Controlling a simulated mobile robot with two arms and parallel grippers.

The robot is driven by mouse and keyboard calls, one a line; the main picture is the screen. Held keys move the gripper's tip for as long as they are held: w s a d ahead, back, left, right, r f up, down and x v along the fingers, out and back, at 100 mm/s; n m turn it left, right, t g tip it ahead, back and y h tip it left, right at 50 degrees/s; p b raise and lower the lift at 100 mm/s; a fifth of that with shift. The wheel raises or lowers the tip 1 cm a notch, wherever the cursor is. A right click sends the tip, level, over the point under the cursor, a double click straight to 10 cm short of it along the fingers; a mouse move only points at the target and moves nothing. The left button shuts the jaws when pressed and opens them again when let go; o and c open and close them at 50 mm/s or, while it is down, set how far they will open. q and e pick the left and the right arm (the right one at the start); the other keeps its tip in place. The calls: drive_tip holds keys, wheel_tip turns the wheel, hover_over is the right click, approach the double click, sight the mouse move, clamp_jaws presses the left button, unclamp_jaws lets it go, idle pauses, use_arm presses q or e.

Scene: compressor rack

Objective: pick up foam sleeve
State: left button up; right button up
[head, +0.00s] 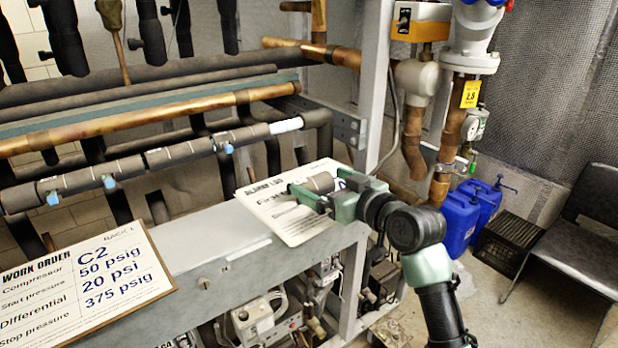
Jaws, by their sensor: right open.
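A short dark grey-brown cylinder, which looks like the foam sleeve (320,182), lies on its side on the printed papers on top of the grey ledge. My right gripper (318,190) reaches in from the lower right. Its jaws are open, with the sleeve appearing between the green fingers. The near finger partly hides the sleeve, and I cannot tell whether either finger touches it. My left gripper is not in view.
The grey ledge (205,255) carries white papers (292,222) and a work order clipboard (88,285). Insulated and copper pipes (150,124) run behind and above it. A metal upright (376,85) stands close behind my right gripper. Blue jugs (462,220), a black crate (503,245) and a chair (590,240) stand at right.

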sight(307, 176)
drive_tip(key=shift+x, duration=1)
drive_tip(key=shift+w+a+p, duration=0.25)
drive_tip(key=shift+w+p, duration=0.05)
drive_tip(key=shift+p, duration=0.05)
drive_tip(key=p+x, duration=0.2)
drive_tip(key=x, duration=0.2)
drive_tip(key=shift+w+a+f, duration=0.1)
drive_tip(key=shift+w+f, duration=0.1)
drive_tip(key=shift+w+a+f+p, duration=0.2)
drive_tip(key=shift+w+p, duration=0.1)
drive_tip(key=shift+w, duration=0.05)
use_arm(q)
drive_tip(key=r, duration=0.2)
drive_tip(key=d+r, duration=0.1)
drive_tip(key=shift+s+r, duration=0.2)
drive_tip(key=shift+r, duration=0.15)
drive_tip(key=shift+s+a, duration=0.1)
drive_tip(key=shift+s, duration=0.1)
use_arm(e)
drive_tip(key=c, duration=1)
drive_tip(key=shift+c, duration=0.2)
